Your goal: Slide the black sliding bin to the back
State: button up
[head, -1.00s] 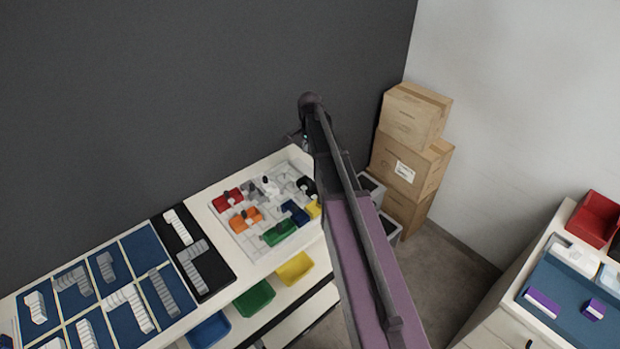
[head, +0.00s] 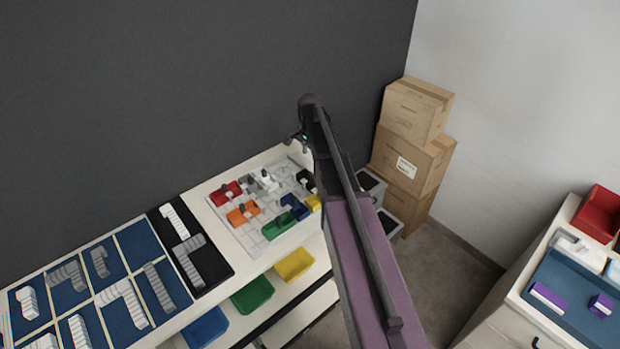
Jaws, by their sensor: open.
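The black sliding bin (head: 304,177) sits at the right back part of a white gridded tray (head: 233,237) on the long counter. My arm covers part of its right side. Red (head: 222,196), orange (head: 238,216), green (head: 279,228), blue (head: 293,206) and yellow (head: 313,203) bins share the tray, with grey and white pieces (head: 265,181) near the back. My gripper (head: 297,144) is open and empty, above the tray's back edge and apart from the black bin in the picture. Its fingers are small and partly hidden by the arm.
A black board (head: 213,271) and blue compartments (head: 142,243) with grey pieces lie left of the tray. Blue, green and yellow bins (head: 294,264) stand on the shelf below. Cardboard cartons (head: 412,160) are stacked in the corner. A second counter with a red bin (head: 597,214) is at right.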

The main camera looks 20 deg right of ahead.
aim_at(310, 172)
jog(key=shift+f+b, duration=4.65)
jog(key=shift+f, duration=0.35)
grip_shut()
